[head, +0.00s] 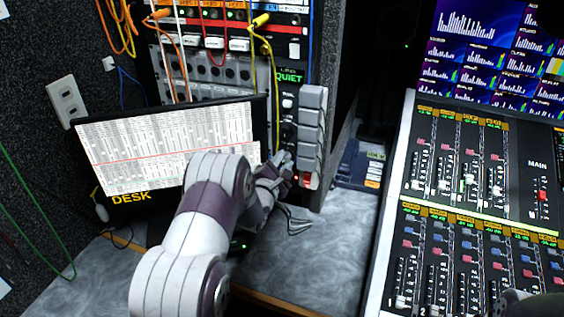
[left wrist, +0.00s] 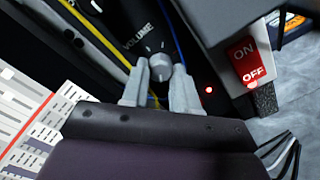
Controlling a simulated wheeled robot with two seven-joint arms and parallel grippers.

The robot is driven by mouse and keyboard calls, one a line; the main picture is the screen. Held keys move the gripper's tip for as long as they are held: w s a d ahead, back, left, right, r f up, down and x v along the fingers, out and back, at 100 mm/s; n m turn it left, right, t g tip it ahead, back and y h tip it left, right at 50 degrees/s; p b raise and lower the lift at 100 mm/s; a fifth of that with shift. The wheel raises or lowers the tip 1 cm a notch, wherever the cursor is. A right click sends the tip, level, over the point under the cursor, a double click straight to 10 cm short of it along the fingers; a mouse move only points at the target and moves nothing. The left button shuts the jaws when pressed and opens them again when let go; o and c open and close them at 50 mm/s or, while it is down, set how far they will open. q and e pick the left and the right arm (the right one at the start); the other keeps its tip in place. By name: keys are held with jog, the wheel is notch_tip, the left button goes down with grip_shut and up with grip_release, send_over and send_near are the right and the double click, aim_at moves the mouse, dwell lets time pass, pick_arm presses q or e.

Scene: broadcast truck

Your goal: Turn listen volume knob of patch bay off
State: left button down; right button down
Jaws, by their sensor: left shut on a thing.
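The patch bay (head: 205,72) stands at the back left in the head view, with cables plugged into its upper rows. The listen volume knob (left wrist: 159,67) is a small grey round knob below the printed word VOLUME in the left wrist view. My left gripper (head: 279,166) reaches to the lower right part of the panel in the head view and hides the knob there. In the left wrist view the fingers of my left gripper (left wrist: 161,80) stand on both sides of the knob, shut on it. My right gripper does not show clearly.
A red ON/OFF switch (left wrist: 246,63) and a small red light (left wrist: 209,90) are right of the knob. The DESK screen (head: 165,145) is left of my gripper. A yellow cable (head: 271,80) hangs close above it. The mixing console (head: 470,205) fills the right side.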

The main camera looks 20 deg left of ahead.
pick_arm(q)
jog(key=n, duration=0.3)
jog(key=shift+n+p, duration=0.3)
jog(key=shift+p, duration=0.05)
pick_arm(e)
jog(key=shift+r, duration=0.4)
pick_arm(q)
jog(key=shift+d+f+n+p, duration=0.1)
jog(key=shift+n+p, duration=0.85)
jog(key=shift+n, duration=0.85)
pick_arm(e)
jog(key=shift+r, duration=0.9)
pick_arm(q)
jog(key=c, duration=0.9)
grip_release()
jog(key=shift+o, duration=0.2)
jog(key=s, duration=1.2)
jog(key=shift+s+d, duration=0.35)
jog(key=shift+s, duration=0.05)
